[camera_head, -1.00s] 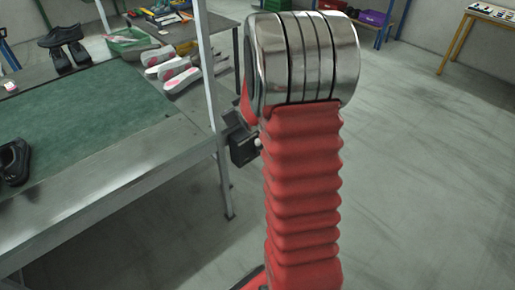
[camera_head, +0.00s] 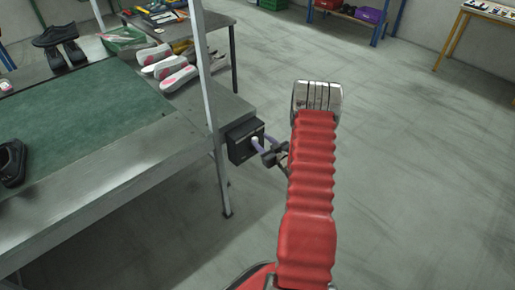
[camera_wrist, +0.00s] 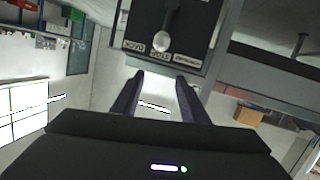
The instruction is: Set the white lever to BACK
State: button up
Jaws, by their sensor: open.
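The white lever (camera_wrist: 161,41) has a dark stem and a pale knob, on a black control box (camera_wrist: 205,20) in the wrist view.
The table (camera_head: 130,185) with a green mat (camera_head: 90,135) fills the left of the head view. A thin metal post (camera_head: 206,80) rises beside the box. Pink-and-white shoes (camera_head: 178,78) lie behind it. The floor (camera_head: 420,170) to the right is clear.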

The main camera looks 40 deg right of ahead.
jog(key=s+f+m+t, duration=0.1)
jog(key=s+f+t, duration=0.1)
jog(key=s+f, duration=0.6)
jog(key=shift+s+f+m, duration=0.15)
jog(key=shift+f+m, duration=0.15)
jog(key=shift+f, duration=0.2)
jog(key=w+d, duration=0.2)
jog(key=w, duration=1.1)
jog(key=shift+w, duration=0.35)
jog(key=shift+d, duration=0.1)
grip_shut()
